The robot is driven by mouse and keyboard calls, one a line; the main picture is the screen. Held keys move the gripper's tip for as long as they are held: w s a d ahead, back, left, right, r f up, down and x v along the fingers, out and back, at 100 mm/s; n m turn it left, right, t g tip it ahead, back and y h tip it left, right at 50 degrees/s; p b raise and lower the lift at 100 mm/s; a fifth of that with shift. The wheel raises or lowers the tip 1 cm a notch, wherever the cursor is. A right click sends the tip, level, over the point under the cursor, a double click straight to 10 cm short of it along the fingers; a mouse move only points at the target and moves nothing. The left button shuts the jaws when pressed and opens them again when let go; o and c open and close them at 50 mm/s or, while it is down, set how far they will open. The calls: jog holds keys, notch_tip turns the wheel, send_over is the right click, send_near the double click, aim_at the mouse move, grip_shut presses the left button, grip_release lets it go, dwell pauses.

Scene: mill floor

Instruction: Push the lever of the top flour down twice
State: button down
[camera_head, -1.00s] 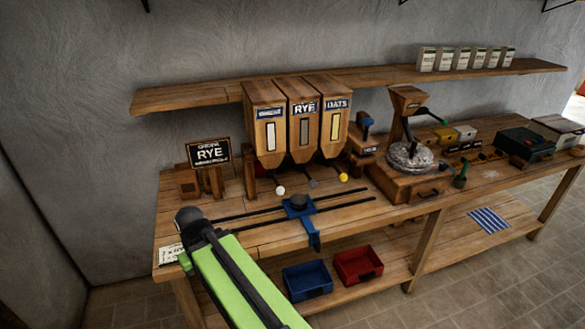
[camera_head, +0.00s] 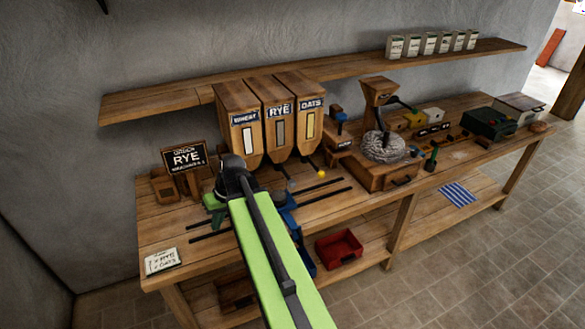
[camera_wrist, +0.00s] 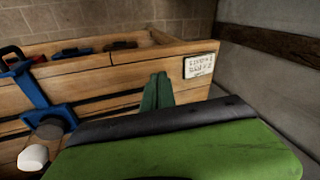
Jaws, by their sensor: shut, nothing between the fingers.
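Three wooden hoppers stand at the back of the bench: wheat (camera_head: 237,120), rye (camera_head: 278,122) and oats (camera_head: 310,118). The oats lever's yellow knob (camera_head: 322,170) shows below its hopper, and a grey knob (camera_head: 291,186) shows near the rye hopper. A white knob (camera_wrist: 33,157) is at the lower left in the wrist view; my arm seems to hide it in the head view. My gripper (camera_head: 213,204) is shut and empty over the bench, left of the hoppers. Its green fingers (camera_wrist: 158,92) show in the wrist view, apart from the white knob.
An order sign (camera_head: 185,158) reads RYE large, with smaller unclear lines. A small written card (camera_head: 163,262) lies at the front left. A blue carriage (camera_wrist: 38,100) bears a dark round piece on two rails. A red bin (camera_head: 340,249) is below. A mill (camera_head: 383,145) stands right.

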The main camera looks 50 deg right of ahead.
aim_at(295, 182)
jog(key=d+r+t+p, duration=0.1)
jog(key=d+r, duration=0.2)
jog(key=d, duration=0.2)
jog(key=s+d+r+m+t+p, duration=0.1)
jog(key=d+r+p, duration=0.1)
jog(key=d+r, duration=0.2)
jog(key=s+d+r+m+t+p, duration=0.1)
jog(key=d+r+p, duration=0.1)
jog(key=d, duration=0.6)
jog(key=shift+r+t, duration=0.3)
jog(key=shift+r, duration=0.35)
jog(key=s+d+r+m+t+p, duration=0.1)
jog(key=s+d+r, duration=0.1)
jog(key=d, duration=0.4)
jog(key=s+d+r+t+p, duration=0.1)
jog(key=s+d+r+p, duration=0.1)
jog(key=d, duration=0.4)
notch_tip(295, 182, up, 2)
jog(key=shift+s+d+r+m+t+h+p, duration=0.1)
jog(key=shift+s+d+m+t+h+p, duration=0.2)
jog(key=shift+s+m+t+h, duration=0.15)
notch_tip(295, 182, down, 9)
jog(key=b, duration=0.8)
jog(key=shift+b, duration=0.4)
jog(key=shift+f+b, duration=0.35)
jog(key=shift+b, duration=0.1)
